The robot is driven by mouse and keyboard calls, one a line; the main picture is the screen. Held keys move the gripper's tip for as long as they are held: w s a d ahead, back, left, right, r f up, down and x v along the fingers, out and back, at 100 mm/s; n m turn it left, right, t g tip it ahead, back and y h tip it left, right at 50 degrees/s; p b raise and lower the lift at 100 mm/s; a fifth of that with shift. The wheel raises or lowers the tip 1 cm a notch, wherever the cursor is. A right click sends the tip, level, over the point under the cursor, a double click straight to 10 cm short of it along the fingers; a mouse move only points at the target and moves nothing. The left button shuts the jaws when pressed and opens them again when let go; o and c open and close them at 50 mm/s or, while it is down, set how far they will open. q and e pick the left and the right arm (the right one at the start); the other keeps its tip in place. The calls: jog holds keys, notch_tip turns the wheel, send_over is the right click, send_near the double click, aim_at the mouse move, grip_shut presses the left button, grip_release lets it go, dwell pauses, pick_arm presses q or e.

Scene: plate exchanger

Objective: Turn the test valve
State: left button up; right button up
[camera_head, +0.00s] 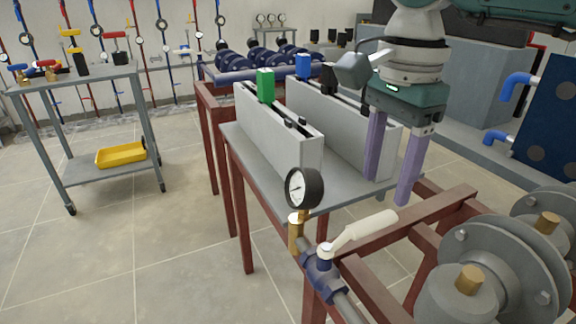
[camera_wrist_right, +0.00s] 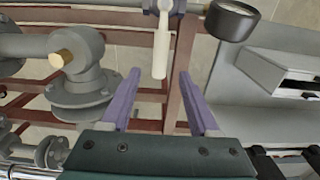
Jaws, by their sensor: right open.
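The test valve (camera_head: 322,278) has a dark blue body on a grey pipe. Its white lever handle (camera_head: 362,232) points to the right and slightly up in the head view. In the right wrist view the handle (camera_wrist_right: 161,52) hangs from the top edge, its free end between the two fingertips in the picture. My right gripper (camera_head: 388,190) is open and empty, purple fingers spread, above and behind the handle's free end. It appears apart from the handle; the exact gap is unclear. My left gripper is out of view.
A round pressure gauge (camera_head: 304,188) on a brass fitting (camera_head: 297,232) stands beside the valve. Grey flanged pipes (camera_head: 490,262) are to the right on a red frame (camera_head: 450,215). A grey table (camera_head: 245,148) with two light panels lies behind. A tool cart (camera_head: 75,80) stands left.

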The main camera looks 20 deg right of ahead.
aim_at(376, 218)
notch_tip(376, 218, down, 6)
jog(key=shift+f, duration=0.2)
grip_shut()
dwell(0.5)
dwell(0.9)
